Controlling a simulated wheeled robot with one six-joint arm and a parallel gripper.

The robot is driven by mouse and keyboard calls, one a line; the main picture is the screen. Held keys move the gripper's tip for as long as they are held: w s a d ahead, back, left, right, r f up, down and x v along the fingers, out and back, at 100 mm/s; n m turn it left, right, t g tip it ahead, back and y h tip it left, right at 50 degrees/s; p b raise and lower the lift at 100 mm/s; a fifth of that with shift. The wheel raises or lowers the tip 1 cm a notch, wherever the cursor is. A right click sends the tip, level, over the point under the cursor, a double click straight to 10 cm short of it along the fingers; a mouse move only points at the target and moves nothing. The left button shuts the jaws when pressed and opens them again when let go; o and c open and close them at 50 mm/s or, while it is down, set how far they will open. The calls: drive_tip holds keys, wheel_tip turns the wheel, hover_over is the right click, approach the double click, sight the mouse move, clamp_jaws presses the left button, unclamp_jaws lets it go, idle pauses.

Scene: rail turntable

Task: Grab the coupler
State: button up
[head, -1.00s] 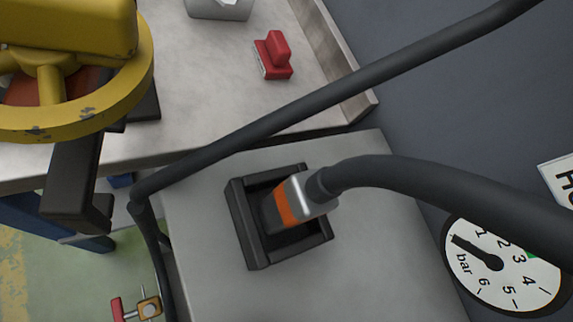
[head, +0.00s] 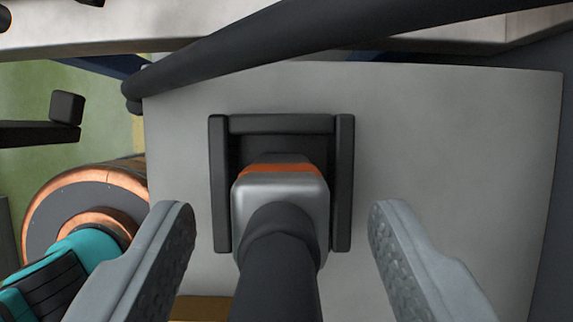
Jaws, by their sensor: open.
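The coupler (head: 281,191) is a silver metal block with an orange band and a thick black hose (head: 277,270) running from it toward the bottom of the picture. It sits in a black square holder (head: 343,180) on a grey panel. My gripper (head: 282,215) is open, with one grey finger on each side of the coupler. Both fingers are apart from it, with clear gaps left and right. The coupler's far end is hidden inside the holder.
A black bar or hose (head: 290,45) crosses above the holder. A copper-coloured drum (head: 85,205) and a teal and black part (head: 60,275) lie at the lower left. The grey panel (head: 450,160) is bare to the right of the holder.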

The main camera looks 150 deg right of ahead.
sight(278, 194)
drive_tip(key=shift+x, duration=2.35)
drive_tip(key=shift+s, duration=0.1)
drive_tip(key=c, duration=1.2)
drive_tip(key=shift+r, duration=0.15)
